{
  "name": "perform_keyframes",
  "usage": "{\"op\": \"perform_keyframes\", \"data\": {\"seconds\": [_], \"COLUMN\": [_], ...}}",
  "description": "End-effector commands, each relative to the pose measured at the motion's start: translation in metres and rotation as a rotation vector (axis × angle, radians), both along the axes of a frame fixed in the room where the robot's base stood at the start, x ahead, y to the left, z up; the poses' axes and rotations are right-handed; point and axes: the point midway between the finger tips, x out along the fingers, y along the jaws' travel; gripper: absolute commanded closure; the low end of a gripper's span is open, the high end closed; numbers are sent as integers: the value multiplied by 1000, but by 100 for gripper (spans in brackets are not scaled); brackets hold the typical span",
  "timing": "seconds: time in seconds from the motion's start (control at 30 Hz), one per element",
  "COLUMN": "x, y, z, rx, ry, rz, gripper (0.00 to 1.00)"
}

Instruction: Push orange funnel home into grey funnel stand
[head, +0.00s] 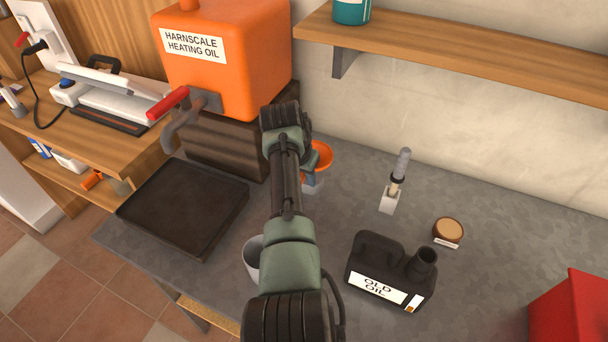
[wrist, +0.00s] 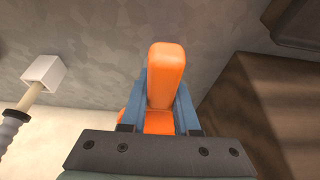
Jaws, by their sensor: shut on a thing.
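The orange funnel (head: 322,155) shows in the head view just right of my arm's end, at the back of the grey bench. In the wrist view, an orange part of the funnel (wrist: 165,75) sits between the two blue fingers of my gripper (wrist: 160,95), which is shut on it. My gripper (head: 312,178) is partly hidden by my arm in the head view. A small light-grey piece, apparently the grey funnel stand (head: 313,188), shows below the funnel. Most of it is hidden, so I cannot tell how deep the funnel sits.
An orange oil tank (head: 240,80) with a red-handled tap stands on a dark block at the back left. A black tray (head: 185,208) lies left.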

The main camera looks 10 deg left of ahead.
Motion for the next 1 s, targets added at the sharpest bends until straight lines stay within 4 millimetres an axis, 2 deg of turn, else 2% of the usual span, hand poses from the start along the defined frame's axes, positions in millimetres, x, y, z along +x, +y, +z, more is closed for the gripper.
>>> {"op": "perform_keyframes", "data": {"seconds": [0.5, 1.0], "x": [0, 0], "y": [0, 0], "z": [-17, 3], "rx": [0, 0], "ry": [-1, -1], "rz": [0, 0], "gripper": [100, 100]}}
